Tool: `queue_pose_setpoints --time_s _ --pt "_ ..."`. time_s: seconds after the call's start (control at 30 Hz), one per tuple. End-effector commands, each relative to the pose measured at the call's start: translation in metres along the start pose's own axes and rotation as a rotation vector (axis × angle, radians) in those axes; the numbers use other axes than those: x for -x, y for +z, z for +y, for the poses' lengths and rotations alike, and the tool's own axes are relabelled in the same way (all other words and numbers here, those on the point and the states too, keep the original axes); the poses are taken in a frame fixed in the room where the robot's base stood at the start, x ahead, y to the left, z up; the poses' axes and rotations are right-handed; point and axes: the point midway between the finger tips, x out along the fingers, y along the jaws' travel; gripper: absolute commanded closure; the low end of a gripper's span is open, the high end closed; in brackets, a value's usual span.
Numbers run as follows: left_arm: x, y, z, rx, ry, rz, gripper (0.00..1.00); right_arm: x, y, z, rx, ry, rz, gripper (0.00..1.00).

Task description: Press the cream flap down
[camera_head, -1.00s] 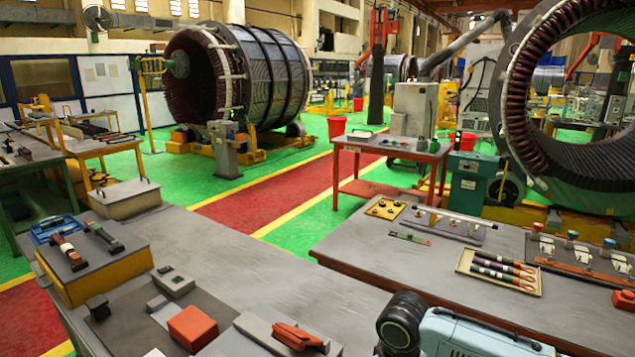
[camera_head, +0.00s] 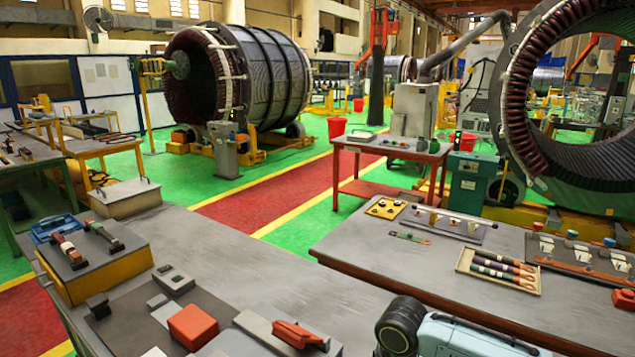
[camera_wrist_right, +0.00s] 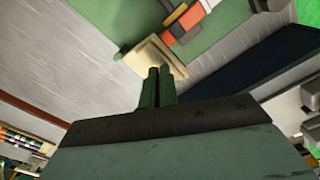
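In the right wrist view a cream flap (camera_wrist_right: 156,62) lies at the edge of a green surface, just beyond my fingertips. My right gripper (camera_wrist_right: 160,72) shows there as two dark green fingers side by side, shut with nothing visible between them. The tips are very close to the flap's near edge; I cannot tell whether they touch it. In the head view the flap cannot be made out for certain; a small pale piece (camera_head: 153,352) is cut off at the bottom edge. My left gripper is not in view.
An orange block (camera_head: 193,326) and a grey block with a red-orange piece (camera_head: 299,334) stand on the near bench. A yellow-sided box (camera_head: 97,268) is at left. The grey bench (camera_head: 235,255) is clear in the middle. A tray of coils (camera_head: 499,271) lies at right.

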Motion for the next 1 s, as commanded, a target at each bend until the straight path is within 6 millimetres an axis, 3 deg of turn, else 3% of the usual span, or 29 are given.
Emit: queue_pose_setpoints --time_s 0.63,1.0 --pt "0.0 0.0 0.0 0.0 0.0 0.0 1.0 -0.021 0.005 -0.007 -0.003 0.005 -0.001 1.0" --pt "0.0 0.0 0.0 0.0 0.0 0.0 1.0 -0.022 0.005 -0.008 -0.003 0.004 0.0 1.0"
